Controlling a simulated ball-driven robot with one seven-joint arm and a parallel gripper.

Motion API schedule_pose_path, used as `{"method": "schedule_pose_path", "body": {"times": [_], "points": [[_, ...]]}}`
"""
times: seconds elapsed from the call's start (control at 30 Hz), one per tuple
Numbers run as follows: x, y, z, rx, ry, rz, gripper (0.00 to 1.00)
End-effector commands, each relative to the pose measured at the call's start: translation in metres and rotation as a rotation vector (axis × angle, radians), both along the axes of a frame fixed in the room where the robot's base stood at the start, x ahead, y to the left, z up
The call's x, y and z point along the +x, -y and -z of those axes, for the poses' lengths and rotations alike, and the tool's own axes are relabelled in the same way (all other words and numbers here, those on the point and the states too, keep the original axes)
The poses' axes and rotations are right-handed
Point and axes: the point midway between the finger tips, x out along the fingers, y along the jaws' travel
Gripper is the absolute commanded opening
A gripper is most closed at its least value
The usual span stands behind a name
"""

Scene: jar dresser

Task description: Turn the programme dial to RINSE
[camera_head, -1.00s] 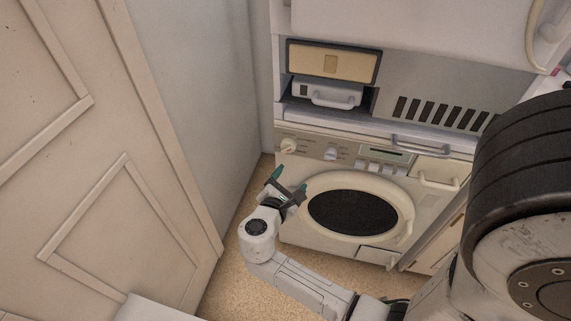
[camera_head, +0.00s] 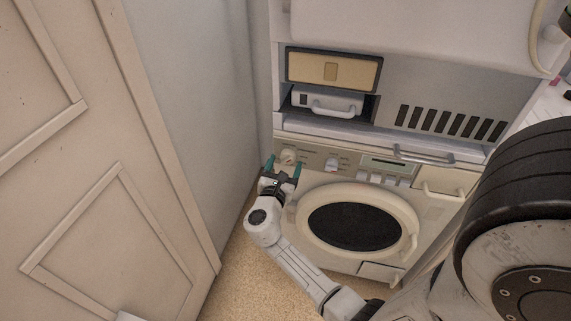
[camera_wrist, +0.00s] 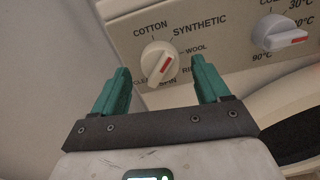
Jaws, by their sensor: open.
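The programme dial (camera_wrist: 158,62) is a round cream knob with a red mark slanting up to the right. COTTON, SYNTHETIC, WOOL and SPIN are printed around it. Only "RI" shows of a label at lower right, behind the right finger. The exact label the mark points at is hard to tell. In the head view, the dial (camera_head: 288,157) sits at the panel's left end. My gripper (camera_head: 283,169) is just in front of and below it. In the wrist view, the open green fingers of my gripper (camera_wrist: 160,68) flank the dial; contact is not visible.
A second knob (camera_wrist: 279,35) with temperature marks is to the right. The washer door (camera_head: 355,221) is round, below the panel. A grey wall (camera_head: 190,110) stands close on the left.

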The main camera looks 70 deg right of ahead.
Motion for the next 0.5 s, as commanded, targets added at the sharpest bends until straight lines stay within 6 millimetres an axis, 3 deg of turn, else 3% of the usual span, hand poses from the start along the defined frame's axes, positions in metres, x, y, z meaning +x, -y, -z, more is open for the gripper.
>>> {"method": "schedule_pose_path", "body": {"times": [0.13,0.43,0.5], "points": [[0.0003,0.0099,0.0004,0.001,0.0,0.001,0.75],[0.0005,0.0117,0.0002,0.001,0.001,0.0,0.75],[0.0005,0.0116,0.0001,0.001,0.001,0.0,0.7]]}}
